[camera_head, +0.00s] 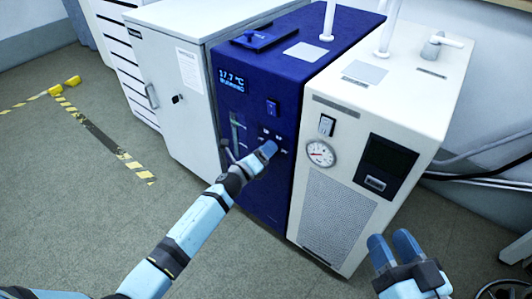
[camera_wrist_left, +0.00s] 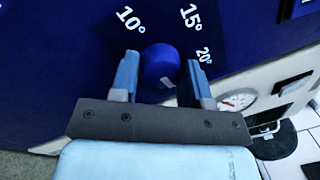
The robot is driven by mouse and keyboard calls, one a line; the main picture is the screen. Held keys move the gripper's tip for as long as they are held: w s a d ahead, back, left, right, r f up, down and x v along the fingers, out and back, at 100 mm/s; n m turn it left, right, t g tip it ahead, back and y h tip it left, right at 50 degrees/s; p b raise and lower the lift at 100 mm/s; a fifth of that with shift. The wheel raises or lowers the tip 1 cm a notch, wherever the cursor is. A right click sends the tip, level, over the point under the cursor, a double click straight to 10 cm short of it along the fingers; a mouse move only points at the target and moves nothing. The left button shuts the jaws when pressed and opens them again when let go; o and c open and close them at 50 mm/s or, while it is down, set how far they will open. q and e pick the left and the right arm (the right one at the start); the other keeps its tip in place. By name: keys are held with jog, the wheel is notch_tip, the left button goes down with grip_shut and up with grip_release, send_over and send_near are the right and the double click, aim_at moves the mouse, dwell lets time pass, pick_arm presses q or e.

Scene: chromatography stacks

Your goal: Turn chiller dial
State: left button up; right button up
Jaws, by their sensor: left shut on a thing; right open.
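The blue chiller (camera_head: 255,80) stands between two pale cabinets, its lit display (camera_head: 231,81) reading about 17.7 °C with a line like "RUNNING" below. My left gripper (camera_head: 267,150) is at its front face and hides the dial in the head view. In the left wrist view the round blue dial (camera_wrist_left: 160,66) sits between my left gripper's two fingers (camera_wrist_left: 160,76), which are shut on it. The labels 10°, 15° and 20° show around it. My right gripper (camera_head: 392,242) is open and empty, low at the right, away from the chiller.
A white unit (camera_head: 345,205) with a pressure gauge (camera_head: 320,153) and dark panel adjoins the chiller on the right. A grey cabinet (camera_head: 165,95) adjoins it on the left. Cables (camera_head: 490,172) run along the right wall. The floor (camera_head: 70,190) at left is clear, with striped tape.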

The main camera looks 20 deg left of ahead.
pick_arm(q)
jog(key=shift+m, duration=0.6)
pick_arm(e)
jog(key=shift+a+f, duration=0.1)
jog(key=shift+f, duration=0.35)
jog(key=shift+g, duration=0.3)
pick_arm(q)
jog(key=o, duration=0.9)
jog(key=shift+s, duration=0.1)
jog(key=p+v, duration=0.2)
jog(key=v, duration=1.1)
jog(key=shift+s+a, duration=0.25)
pick_arm(e)
jog(key=r, duration=0.1)
jog(key=r+t, duration=0.1)
jog(key=r, duration=0.1)
jog(key=shift+s+r+m+t, duration=0.15)
jog(key=shift+s+m+t, duration=0.05)
jog(key=shift+m+t, duration=0.1)
jog(key=shift+w+r, duration=0.1)
jog(key=shift+w, duration=0.05)
